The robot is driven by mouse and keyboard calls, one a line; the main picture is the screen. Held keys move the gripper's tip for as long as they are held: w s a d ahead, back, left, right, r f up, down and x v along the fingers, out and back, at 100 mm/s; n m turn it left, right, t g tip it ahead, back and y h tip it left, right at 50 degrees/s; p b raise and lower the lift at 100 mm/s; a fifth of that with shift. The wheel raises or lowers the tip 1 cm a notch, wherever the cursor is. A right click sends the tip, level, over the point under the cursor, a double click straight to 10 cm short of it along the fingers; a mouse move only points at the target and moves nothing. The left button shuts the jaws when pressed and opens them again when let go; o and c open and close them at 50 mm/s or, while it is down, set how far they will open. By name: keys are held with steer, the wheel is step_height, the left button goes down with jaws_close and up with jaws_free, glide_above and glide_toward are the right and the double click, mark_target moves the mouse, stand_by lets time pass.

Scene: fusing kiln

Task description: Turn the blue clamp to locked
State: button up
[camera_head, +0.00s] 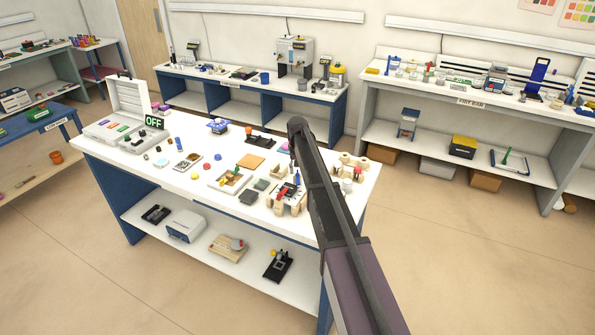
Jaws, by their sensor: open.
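A small blue piece, which looks like the blue clamp (288,190), sits among wooden blocks and red-handled parts at the front right of the white worktable (190,222). It is too small to tell whether it is locked or unlocked. Another blue device (218,126) stands farther back on the same table. My dark arm reaches in from the lower right, and its raised elbow stands over the table's right part. My gripper cannot be made out; the arm link hides the area just beside the blue piece.
Floor is open at right.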

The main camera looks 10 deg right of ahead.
jaws_close()
steer(key=shift+m, duration=3)
jaws_free()
steer(key=shift+d, duration=0.1)
